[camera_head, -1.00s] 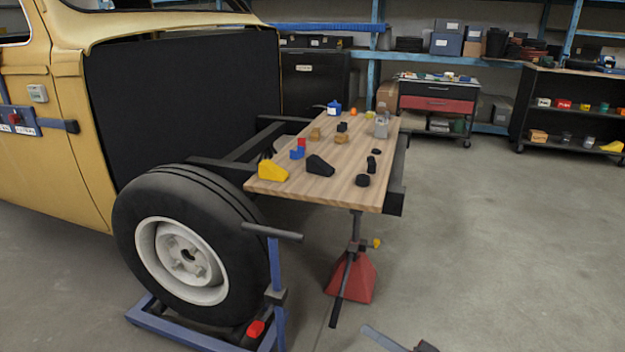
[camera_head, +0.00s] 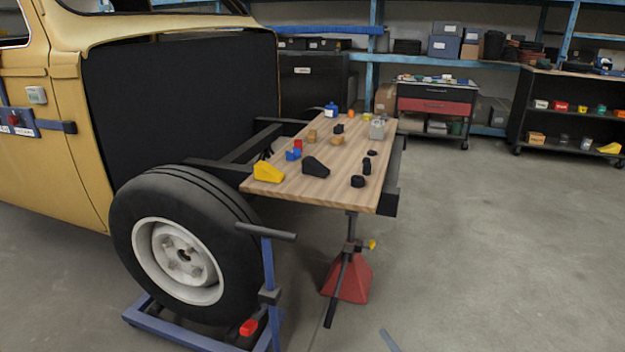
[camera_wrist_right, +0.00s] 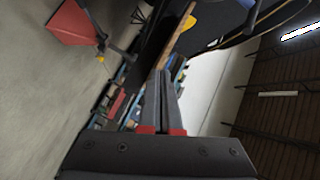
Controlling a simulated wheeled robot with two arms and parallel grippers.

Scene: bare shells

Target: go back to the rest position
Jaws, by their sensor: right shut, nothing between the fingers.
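My right gripper (camera_head: 386,334) shows only as a thin blue-grey finger end at the bottom edge of the head view, over the grey floor. In the right wrist view its two dark fingers (camera_wrist_right: 160,82) lie together, shut, with nothing between them. Red parts show at their base. The gripper is apart from the table and touches nothing that I can see. My left gripper is in neither view.
A wooden tabletop (camera_head: 331,184) with several small blocks and parts stands beside the yellow car (camera_head: 70,140). A red jack stand (camera_head: 350,278) is under its near end. A wheel (camera_head: 180,255) sits on a blue dolly (camera_head: 160,318). Floor at right is clear.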

